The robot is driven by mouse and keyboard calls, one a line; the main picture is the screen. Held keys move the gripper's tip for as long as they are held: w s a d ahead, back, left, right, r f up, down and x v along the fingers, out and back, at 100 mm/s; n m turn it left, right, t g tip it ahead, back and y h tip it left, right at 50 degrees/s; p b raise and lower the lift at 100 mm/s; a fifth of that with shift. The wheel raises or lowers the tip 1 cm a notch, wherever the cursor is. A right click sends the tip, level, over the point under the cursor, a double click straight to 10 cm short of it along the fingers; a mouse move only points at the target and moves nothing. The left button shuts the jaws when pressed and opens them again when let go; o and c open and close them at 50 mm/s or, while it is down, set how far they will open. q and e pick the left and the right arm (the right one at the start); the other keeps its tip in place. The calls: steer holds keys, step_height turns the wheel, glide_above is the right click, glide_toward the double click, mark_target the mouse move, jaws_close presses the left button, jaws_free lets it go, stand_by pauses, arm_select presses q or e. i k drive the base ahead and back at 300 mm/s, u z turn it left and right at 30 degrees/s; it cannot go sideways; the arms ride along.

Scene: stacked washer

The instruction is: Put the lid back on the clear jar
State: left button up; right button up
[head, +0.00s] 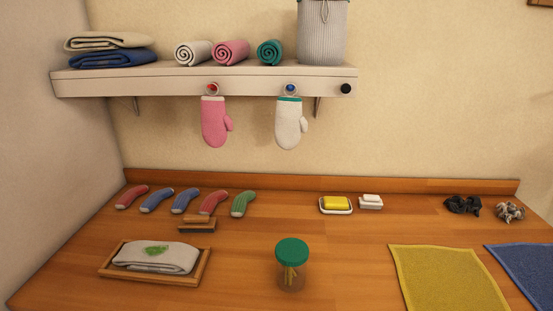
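The clear jar (291,279) stands upright on the wooden counter at the lower middle of the head view. Several small yellowish sticks or pegs show through its wall. A round green lid (292,250) is on top of the jar and covers its mouth. It looks roughly level; I cannot tell whether it is fully seated. Neither of my grippers is in view.
A wooden tray (104,274) with a stained folded cloth and a brush (197,225) are left of the jar. Several socks lie behind. Soap (336,203) sits farther back. Yellow (448,279) and blue (524,266) cloths lie right. A shelf (150,83) with hanging mitts is above.

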mark_target(290, 280)
steer(key=u, duration=1.8)
steer(key=k, duration=0.95)
steer(key=z, duration=1.2)
steer(key=i, duration=0.5)
